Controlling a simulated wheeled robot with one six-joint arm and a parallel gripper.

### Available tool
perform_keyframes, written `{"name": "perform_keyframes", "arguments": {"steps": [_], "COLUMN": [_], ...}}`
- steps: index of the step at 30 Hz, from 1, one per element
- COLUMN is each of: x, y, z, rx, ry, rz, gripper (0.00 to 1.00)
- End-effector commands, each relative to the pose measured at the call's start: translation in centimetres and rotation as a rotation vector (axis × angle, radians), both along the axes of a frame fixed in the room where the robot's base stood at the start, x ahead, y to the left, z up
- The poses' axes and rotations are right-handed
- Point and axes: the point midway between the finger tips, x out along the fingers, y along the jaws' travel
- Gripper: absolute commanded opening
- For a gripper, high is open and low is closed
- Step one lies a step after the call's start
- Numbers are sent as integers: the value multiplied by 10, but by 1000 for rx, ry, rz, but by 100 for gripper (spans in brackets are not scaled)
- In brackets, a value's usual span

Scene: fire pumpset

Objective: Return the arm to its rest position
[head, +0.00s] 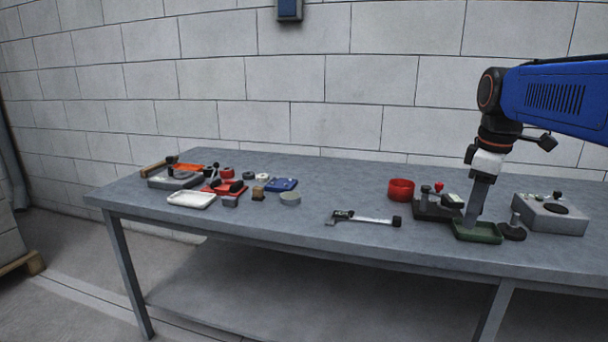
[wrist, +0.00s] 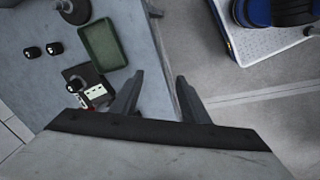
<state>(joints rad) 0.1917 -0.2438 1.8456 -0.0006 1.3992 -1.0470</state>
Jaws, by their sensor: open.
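My gripper (head: 471,222) hangs pointing down from the blue arm at the right of the head view. Its tips appear in front of or just above the green tray (head: 478,236); the head view does not settle the height. In the wrist view my gripper (wrist: 160,82) has its two dark fingers spread apart with nothing between them. The green tray (wrist: 103,45) lies empty on the table there, up and left of the fingers. The fingers show over the table edge and the floor in that view.
Several small parts and a white tray (head: 191,200) sit at the left. A block wall stands behind.

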Motion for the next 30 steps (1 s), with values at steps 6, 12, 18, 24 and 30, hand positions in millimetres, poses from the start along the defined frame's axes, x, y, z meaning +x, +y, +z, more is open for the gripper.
{"name": "perform_keyframes", "arguments": {"steps": [6, 12, 18, 24, 30], "x": [-58, -107, -154, -188, -201], "y": [31, 53, 69, 79, 82], "z": [-36, -77, -125, -167, -185], "rx": [34, 86, 156, 224, 257], "ry": [-78, -148, -211, -254, -271], "rz": [-210, -406, -597, -747, -812], "gripper": [42, 42, 42, 42, 42]}}
